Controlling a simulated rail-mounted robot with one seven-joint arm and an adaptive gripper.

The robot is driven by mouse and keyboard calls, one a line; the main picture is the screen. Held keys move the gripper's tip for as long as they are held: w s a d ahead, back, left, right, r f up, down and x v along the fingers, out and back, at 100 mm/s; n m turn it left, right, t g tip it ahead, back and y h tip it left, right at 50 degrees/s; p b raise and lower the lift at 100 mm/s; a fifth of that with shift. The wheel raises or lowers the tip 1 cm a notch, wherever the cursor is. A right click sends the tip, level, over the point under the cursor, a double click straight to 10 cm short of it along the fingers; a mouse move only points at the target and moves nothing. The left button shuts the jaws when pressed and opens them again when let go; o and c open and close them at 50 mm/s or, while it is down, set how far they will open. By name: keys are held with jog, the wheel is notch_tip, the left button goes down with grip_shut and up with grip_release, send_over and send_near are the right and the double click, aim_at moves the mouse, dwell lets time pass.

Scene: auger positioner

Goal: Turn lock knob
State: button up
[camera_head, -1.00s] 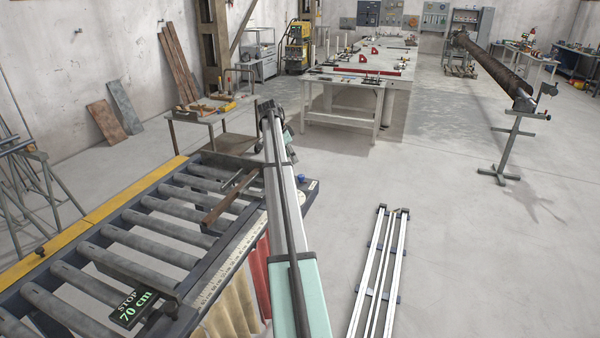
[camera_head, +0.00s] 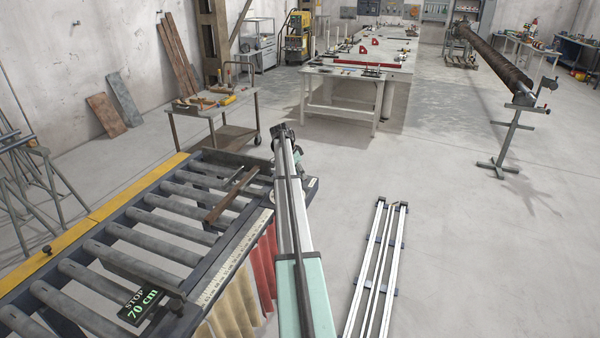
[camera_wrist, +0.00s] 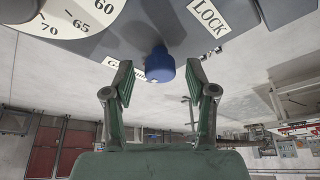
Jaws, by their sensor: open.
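The blue lock knob (camera_wrist: 160,60) shows in the wrist view, sticking out from the dark grey machine edge near the white LOCK label (camera_wrist: 208,17). My gripper (camera_wrist: 159,72) is open, with one green finger on each side of the knob. The fingers appear apart from it, with a gap on both sides; depth is hard to judge.
A scale dial (camera_wrist: 75,15) marked 65 and 70 is beside the knob. The roller table carries a STOP 70 cm display (camera_head: 142,304). White rails (camera_head: 378,268) lie on the floor at right. A tool cart (camera_head: 213,110) stands behind; the floor between is clear.

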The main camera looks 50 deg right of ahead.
grip_shut()
